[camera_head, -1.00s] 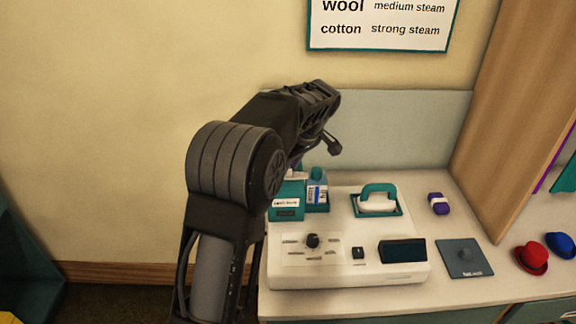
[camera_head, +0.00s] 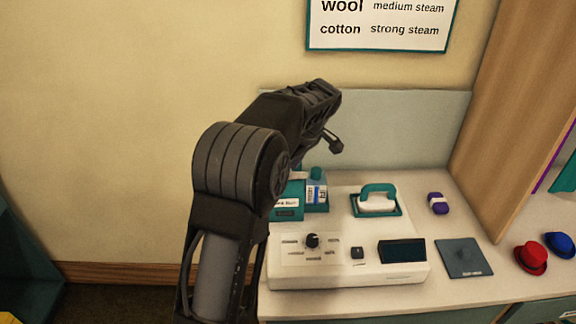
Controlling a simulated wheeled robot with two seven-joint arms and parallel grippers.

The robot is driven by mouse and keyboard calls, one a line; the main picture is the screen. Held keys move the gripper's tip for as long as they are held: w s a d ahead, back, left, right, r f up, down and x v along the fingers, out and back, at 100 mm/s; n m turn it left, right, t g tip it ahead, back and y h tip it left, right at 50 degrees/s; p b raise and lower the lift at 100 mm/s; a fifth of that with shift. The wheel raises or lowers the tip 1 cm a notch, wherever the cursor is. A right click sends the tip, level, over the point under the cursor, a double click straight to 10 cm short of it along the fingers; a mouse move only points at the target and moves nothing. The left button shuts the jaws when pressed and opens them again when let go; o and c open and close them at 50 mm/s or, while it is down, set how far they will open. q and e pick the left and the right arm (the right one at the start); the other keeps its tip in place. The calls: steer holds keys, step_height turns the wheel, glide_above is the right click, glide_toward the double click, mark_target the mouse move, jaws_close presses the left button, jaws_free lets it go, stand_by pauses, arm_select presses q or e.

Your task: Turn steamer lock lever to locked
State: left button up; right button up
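The steamer base (camera_head: 345,277) is a white unit on the counter with a black knob (camera_head: 312,240), a small black switch (camera_head: 357,253) and a dark display (camera_head: 402,251). A steam iron with a teal handle (camera_head: 380,189) rests on its teal stand at the back. A teal box (camera_head: 288,211) and a bottle with a teal cap (camera_head: 316,188) are at the back left. I cannot make out which part is the lock lever. My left arm reaches over the left side; its gripper (camera_head: 333,144) is partly visible behind the iron's left, fingers unclear. My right gripper is not in view.
A purple item (camera_head: 437,203), a grey square pad (camera_head: 464,257), a red hat (camera_head: 532,258) and a blue hat (camera_head: 560,245) lie to the right on the counter. A wooden panel (camera_head: 520,110) stands at right. A back panel (camera_head: 420,130) rises behind the steamer.

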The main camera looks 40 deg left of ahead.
mark_target(296, 183)
arm_select(q)
steer(key=b+v, duration=0.1)
steer(key=v, duration=0.7)
steer(key=shift+f, duration=0.1)
stand_by(0.5)
